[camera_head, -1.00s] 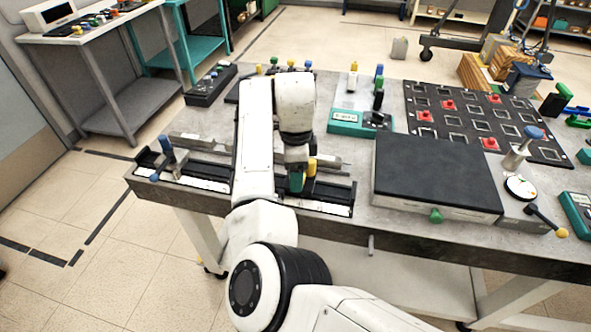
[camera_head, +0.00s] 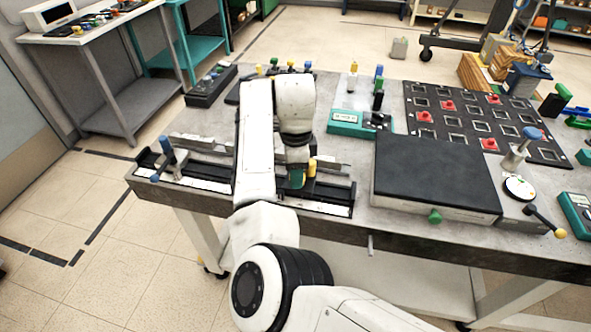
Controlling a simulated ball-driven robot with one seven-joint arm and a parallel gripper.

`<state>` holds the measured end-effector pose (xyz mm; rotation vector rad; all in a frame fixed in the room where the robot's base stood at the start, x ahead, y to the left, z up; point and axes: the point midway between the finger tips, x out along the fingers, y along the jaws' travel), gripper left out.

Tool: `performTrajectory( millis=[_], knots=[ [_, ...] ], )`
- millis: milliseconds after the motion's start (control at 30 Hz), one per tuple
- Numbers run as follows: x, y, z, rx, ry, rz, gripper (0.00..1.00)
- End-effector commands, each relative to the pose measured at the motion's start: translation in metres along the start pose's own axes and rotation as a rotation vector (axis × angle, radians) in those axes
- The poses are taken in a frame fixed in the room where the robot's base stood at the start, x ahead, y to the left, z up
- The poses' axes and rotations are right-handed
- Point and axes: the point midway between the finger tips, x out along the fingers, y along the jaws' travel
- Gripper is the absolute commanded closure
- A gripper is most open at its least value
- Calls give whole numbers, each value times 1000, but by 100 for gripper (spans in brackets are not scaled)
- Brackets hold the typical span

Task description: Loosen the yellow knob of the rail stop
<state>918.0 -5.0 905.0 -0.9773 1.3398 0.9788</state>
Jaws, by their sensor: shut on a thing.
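The yellow knob (camera_head: 312,167) stands upright on the dark rail (camera_head: 335,196) near the front edge of the bench. My gripper (camera_head: 298,179) points down at the rail, right beside the knob. A teal part shows at its tip, against the knob's left side. My gripper is shut on the yellow knob, but its fingers and the lower part of the knob are partly hidden.
A second rail with a blue knob (camera_head: 165,146) lies to the left. A dark-topped box (camera_head: 436,172) stands close on the right. A teal device (camera_head: 358,122) sits behind. A panel with red pieces (camera_head: 472,118) is at the back right.

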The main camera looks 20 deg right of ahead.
Motion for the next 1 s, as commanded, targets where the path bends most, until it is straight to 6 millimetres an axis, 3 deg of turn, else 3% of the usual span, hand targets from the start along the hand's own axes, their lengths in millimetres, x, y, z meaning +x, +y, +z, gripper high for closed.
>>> performTrajectory(
  millis=[267,1000],
  knots=[
    [-5,1,-1,-170,4,2,92],
    [-5,4,-3,-868,2,2,92]
  ],
)
